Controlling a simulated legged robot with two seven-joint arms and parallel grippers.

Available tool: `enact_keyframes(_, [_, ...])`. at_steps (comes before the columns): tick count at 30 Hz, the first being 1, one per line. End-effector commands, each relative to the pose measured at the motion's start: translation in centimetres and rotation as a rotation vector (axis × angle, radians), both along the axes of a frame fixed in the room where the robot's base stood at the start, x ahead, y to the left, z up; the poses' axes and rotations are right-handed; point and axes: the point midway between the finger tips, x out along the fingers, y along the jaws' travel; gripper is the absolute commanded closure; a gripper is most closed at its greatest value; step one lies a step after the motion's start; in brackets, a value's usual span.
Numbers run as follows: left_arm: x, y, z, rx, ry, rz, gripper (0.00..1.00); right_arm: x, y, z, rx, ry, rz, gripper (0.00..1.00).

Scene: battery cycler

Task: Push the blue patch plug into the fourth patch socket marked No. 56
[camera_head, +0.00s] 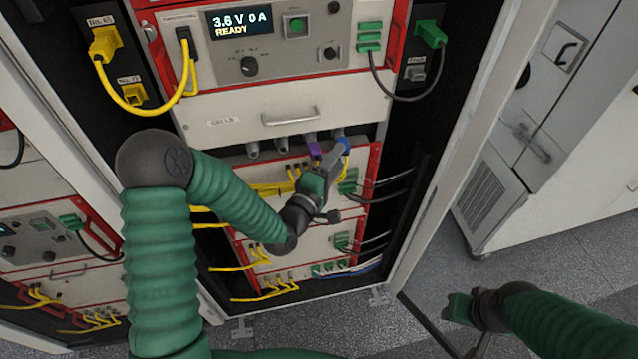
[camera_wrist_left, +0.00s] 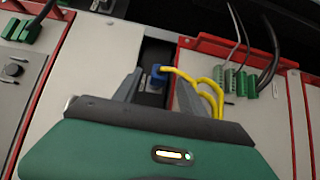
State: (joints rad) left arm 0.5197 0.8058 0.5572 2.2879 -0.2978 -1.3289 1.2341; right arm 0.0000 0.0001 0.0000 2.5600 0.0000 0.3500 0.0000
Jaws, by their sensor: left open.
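The blue patch plug (camera_head: 343,144) is at the rightmost of the grey patch sockets (camera_head: 339,132), below the white drawer front. How deep it sits cannot be told. In the left wrist view the blue plug (camera_wrist_left: 156,73), with a yellow cable, shows between and beyond the fingertips. My left gripper (camera_head: 336,153) is open just below it; its two grey fingers (camera_wrist_left: 158,88) stand apart on either side of the plug. Contact cannot be told. The No. 56 marking is not readable. My right gripper (camera_head: 460,307) is low at the right, away from the rack; its jaws are unclear.
A purple plug (camera_head: 314,149) hangs close to the left of the blue one. Yellow cables (camera_head: 268,187) and green connectors (camera_head: 348,181) crowd the panel below. A drawer handle (camera_head: 290,117) sits above. The floor at the right is clear.

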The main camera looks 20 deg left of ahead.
Motion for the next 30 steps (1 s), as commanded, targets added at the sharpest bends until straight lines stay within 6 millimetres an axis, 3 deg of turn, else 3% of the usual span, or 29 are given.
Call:
enact_keyframes(6, [-6.5, 1.4, -0.3, 0.002, 0.003, 0.001, 0.51, 0.0, 0.0, -1.2, 0.000, 0.000, 0.000, 0.62])
enact_keyframes(7, [-7.1, 1.5, 0.7, -0.001, 0.008, 0.002, 0.51, -0.1, 0.0, 0.9, 0.000, 0.002, 0.000, 0.62])
enact_keyframes(10, [-9.3, 1.9, 1.1, -0.006, 0.011, 0.001, 0.51, 0.1, 0.0, 3.8, 0.000, -0.001, 0.000, 0.62])
enact_keyframes(16, [-10.9, 2.2, 0.5, -0.001, 0.004, -0.001, 0.51, 0.0, 0.0, 6.6, 0.000, 0.000, 0.000, 0.62])
enact_keyframes(25, [-11.5, 2.2, -0.3, 0.024, 0.009, -0.010, 0.51, 0.0, 0.0, 6.8, 0.000, 0.000, 0.000, 0.62])
enact_keyframes(28, [-11.1, 1.4, -1.7, 0.179, 0.075, -0.068, 0.51, 0.0, 0.0, 6.6, 0.000, 0.000, 0.000, 0.62])
enact_keyframes(30, [-11.0, 0.9, -3.5, 0.384, 0.165, -0.141, 0.51, 0.0, 0.0, 6.4, 0.000, 0.000, 0.000, 0.62])
